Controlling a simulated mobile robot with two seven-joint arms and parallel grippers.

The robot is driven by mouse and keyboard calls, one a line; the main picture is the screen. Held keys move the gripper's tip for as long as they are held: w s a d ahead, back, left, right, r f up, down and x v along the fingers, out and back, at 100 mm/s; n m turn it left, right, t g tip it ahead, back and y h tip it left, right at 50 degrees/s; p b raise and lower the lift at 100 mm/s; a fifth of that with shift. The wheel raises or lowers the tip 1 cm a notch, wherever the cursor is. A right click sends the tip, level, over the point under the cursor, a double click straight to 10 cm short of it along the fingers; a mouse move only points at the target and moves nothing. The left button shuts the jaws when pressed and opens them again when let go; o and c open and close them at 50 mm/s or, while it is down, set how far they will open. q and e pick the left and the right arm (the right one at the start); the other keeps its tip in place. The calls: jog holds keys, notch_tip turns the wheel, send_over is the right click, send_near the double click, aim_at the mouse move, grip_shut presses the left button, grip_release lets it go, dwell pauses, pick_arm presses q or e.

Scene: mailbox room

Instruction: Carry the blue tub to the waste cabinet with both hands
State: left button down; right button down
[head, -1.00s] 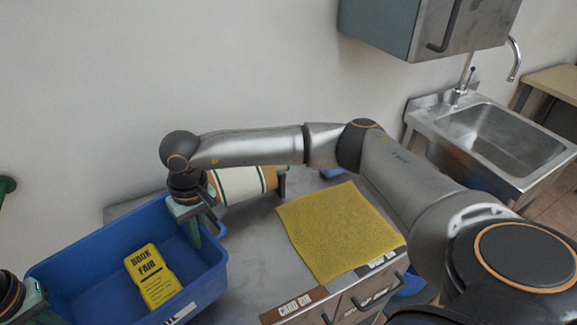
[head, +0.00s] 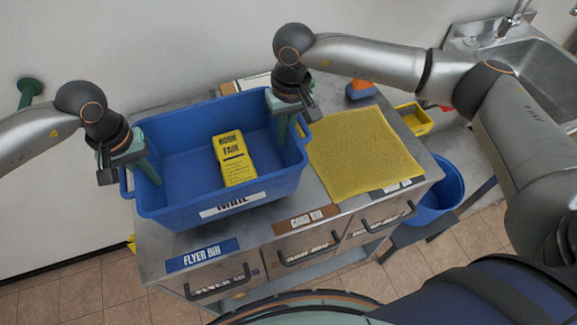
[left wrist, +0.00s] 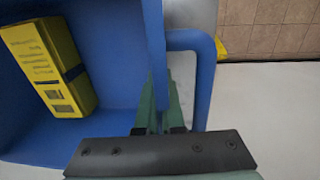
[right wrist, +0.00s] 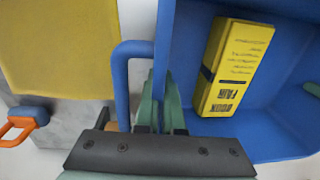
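The blue tub (head: 180,208) is upright over the left part of the grey cabinet (head: 160,262), which has bin labels along its front. I cannot tell if its base touches the cabinet top. A yellow Book Fair pack (head: 233,160) lies in the tub. My left gripper (head: 150,172) is shut on the tub's left end wall; the left wrist view shows its fingers (left wrist: 162,110) at the wall beside the handle. My right gripper (head: 283,125) is shut on the right end wall; its fingers (right wrist: 158,108) show beside the handle in the right wrist view.
A yellow cloth (head: 362,150) lies on the cabinet top, right of the tub. An orange and blue item (head: 360,89) is behind it. A blue bin (head: 442,190) stands on the right, below the sink (head: 535,75). Drawer handles project at the cabinet front.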

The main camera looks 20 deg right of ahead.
aim_at(164, 192)
pick_arm(q)
jog(key=shift+w+d, duration=0.1)
jog(key=shift+d, duration=0.05)
pick_arm(e)
jog(key=shift+d+r, duration=0.1)
jog(key=shift+d, duration=0.15)
pick_arm(q)
jog(key=shift+f, duration=0.1)
